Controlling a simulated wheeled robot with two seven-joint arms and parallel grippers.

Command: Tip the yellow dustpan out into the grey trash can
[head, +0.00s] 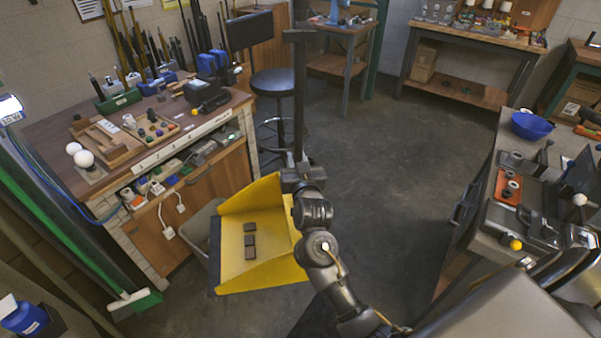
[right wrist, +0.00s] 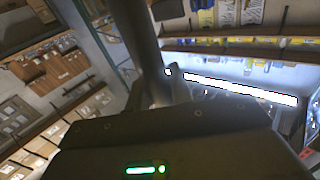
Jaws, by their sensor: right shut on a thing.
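The yellow dustpan (head: 262,212) hangs at the lower middle of the head view, its open side facing me. My right gripper (head: 298,176) is shut on this handle, just above the pan; the handle also shows in the right wrist view (right wrist: 143,45). A greyish rounded thing (head: 203,222), perhaps the grey trash can, is left of the pan and partly hidden by it; I cannot tell for sure. My left gripper is not in view.
A workbench (head: 215,125) with tools stands at left, close to the dustpan. A green broom (head: 135,302) is at the lower left. A stool (head: 273,82) stands behind the handle. A bench with a blue bowl (head: 531,125) is at right. The middle floor is clear.

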